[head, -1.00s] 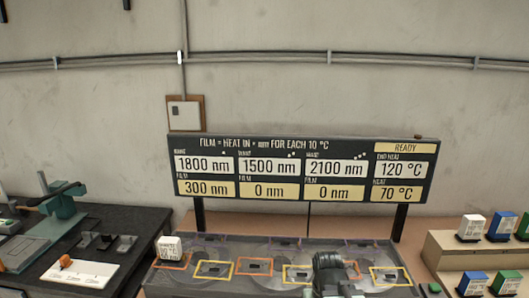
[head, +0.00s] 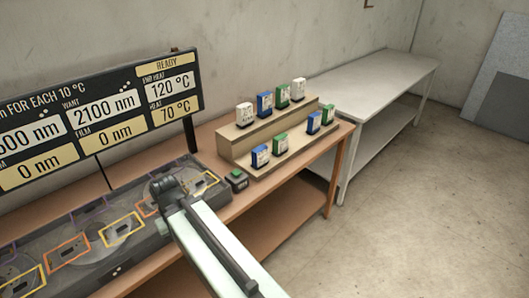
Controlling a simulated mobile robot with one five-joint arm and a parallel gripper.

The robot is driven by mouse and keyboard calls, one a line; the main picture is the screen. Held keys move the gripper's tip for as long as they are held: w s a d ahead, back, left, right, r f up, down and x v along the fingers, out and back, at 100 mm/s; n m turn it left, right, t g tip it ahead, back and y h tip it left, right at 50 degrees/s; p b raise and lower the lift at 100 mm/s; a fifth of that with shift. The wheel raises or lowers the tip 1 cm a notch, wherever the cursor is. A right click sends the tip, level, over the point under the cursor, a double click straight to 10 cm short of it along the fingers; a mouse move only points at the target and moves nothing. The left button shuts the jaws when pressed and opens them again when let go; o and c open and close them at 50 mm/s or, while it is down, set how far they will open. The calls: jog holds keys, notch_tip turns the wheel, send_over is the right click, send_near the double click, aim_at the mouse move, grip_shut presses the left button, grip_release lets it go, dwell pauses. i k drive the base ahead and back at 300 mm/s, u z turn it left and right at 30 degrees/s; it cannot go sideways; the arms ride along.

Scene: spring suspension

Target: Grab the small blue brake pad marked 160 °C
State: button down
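Small upright pads stand on a two-step wooden rack in the head view. Three of them are blue: one on the upper step (head: 264,104), one at the left of the lower step (head: 260,156) and one toward its right (head: 313,122). Their labels are too small to read, so I cannot tell which says 160 °C. My arm reaches up from the bottom to a dark end (head: 167,188) over the grey tray, left of the rack and apart from it. I cannot make out the fingers.
Green and white pads stand among the blue ones on the rack (head: 232,147). A small dark box with a green button (head: 236,180) is left of it. The grey tray (head: 152,236) and the sign (head: 100,112) are at left. A bare pale table (head: 370,82) stands behind right.

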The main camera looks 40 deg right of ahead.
aim_at(260, 154)
jog(key=u, duration=1.9)
jog(key=k, duration=2.35)
jog(key=z, duration=0.6)
jog(key=i, duration=1.05)
jog(key=u, duration=0.05)
